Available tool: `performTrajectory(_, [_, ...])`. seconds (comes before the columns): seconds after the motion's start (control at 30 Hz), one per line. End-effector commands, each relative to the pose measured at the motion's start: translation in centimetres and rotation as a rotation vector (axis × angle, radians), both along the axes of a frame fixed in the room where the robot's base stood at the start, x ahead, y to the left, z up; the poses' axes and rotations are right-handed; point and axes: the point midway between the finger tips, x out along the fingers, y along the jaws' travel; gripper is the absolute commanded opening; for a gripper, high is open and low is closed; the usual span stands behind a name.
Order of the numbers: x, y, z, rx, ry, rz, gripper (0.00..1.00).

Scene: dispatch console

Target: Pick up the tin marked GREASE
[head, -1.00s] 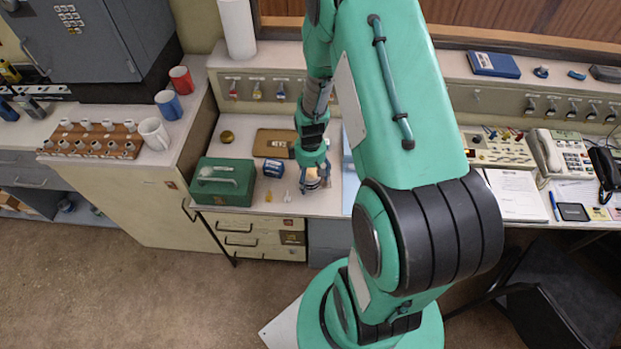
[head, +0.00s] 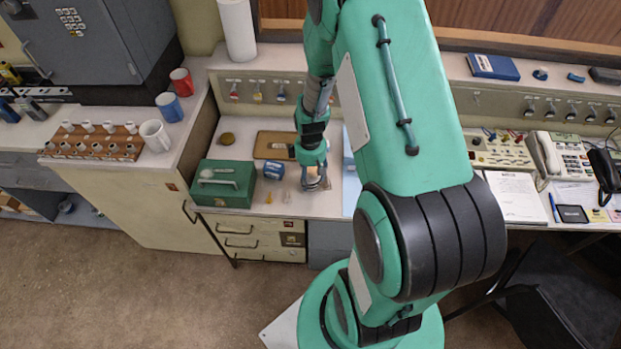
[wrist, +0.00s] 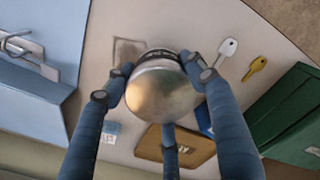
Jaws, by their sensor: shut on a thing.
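A round tin (wrist: 163,88) with a shiny metal lid and a dark side band is between the fingers of my gripper (wrist: 166,88) in the wrist view. The fingers are shut on it from several sides. Its marking is too small and too hidden to read. In the head view my gripper (head: 314,180) is low over the desk, just right of the keys, and mostly covers the tin. I cannot tell whether the tin touches the desk.
A brown board (head: 276,145) lies behind. A silver key (wrist: 227,47) and a yellow key (wrist: 254,68) lie close by. A pale blue thing (head: 349,185) stands to the right.

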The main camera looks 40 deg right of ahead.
Motion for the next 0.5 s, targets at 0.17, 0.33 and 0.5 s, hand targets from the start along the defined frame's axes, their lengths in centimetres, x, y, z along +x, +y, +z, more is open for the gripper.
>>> performTrajectory(0.17, [-0.9,0.4,2.1,0.001,0.001,0.0,0.2])
performTrajectory(0.33, [-4.0,2.0,2.4,0.001,0.001,0.0,0.2])
performTrajectory(0.5, [-7.4,3.6,2.8,0.0,0.0,0.0,0.2])
